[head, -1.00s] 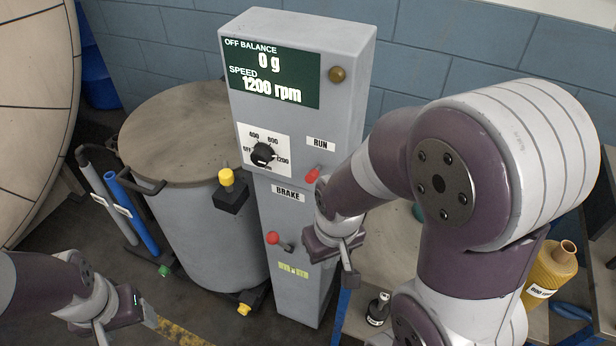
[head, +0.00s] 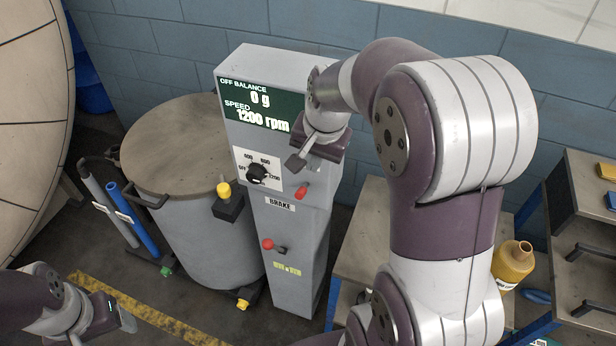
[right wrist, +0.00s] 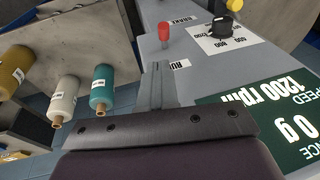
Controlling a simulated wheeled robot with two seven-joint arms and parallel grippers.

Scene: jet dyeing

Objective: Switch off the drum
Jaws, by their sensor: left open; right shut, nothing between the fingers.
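The grey control column (head: 290,225) stands beside a lidded grey drum (head: 205,245). Its screen (head: 258,105) reads 0 g and 1200 rpm. Below are a black speed dial (head: 257,172), a red-tipped RUN lever (head: 302,191) and a red-knobbed BRAKE lever (head: 267,244). My right gripper (head: 296,161) is shut and empty in front of the panel, above the RUN lever and right of the dial. The right wrist view shows its fingers (right wrist: 157,86) apart from the red lever (right wrist: 165,32) and dial (right wrist: 222,27). My left gripper (head: 112,312) is open, low at left, away from the column.
A yellow-capped post (head: 224,190) stands between drum and column. A blue tube (head: 133,220) and a grey one lean left of the drum. A bench with a yellow bottle (head: 513,264) is at right. The right wrist view shows a teal bottle (right wrist: 103,88) and others. A wall is behind.

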